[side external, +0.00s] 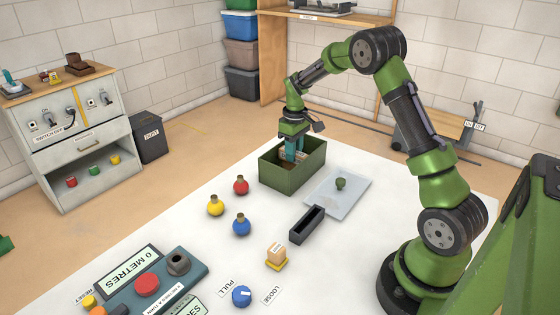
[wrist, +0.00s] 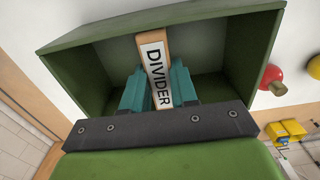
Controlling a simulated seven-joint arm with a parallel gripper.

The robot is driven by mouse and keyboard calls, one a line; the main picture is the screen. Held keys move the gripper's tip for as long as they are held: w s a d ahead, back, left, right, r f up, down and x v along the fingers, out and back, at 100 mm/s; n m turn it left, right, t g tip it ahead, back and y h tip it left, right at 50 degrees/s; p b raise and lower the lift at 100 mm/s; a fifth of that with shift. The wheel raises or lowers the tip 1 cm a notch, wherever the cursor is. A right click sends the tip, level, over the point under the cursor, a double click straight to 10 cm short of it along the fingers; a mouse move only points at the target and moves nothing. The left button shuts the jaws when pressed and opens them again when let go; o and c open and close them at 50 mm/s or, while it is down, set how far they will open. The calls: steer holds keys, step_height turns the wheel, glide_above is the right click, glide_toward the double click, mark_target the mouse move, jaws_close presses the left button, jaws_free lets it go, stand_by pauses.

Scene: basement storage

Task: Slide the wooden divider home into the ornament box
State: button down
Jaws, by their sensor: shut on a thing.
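The ornament box (side external: 278,179) is a green open-topped box on the white table top. In the wrist view its green wall (wrist: 150,28) surrounds a dark interior. The wooden divider (wrist: 153,38) is a pale wooden piece with a white label reading DIVIDER. My gripper (side external: 292,150) reaches down into the box from above. In the wrist view its teal fingers (wrist: 158,88) are shut on the divider, one on each side. The divider is inside the box opening; its lower edge and how deep it sits are hidden.
Red (side external: 241,185), yellow (side external: 215,205) and blue (side external: 241,224) ornaments stand in front of the box. A grey sheet (side external: 350,202) with a green ornament (side external: 340,183) lies to its right. A black open tray (side external: 307,224) and a control panel (side external: 150,285) are nearer the camera.

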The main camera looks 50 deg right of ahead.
steer(key=c, duration=0.8)
jaws_free()
step_height(320, 180, up, 17)
steer(key=shift+f, duration=0.15)
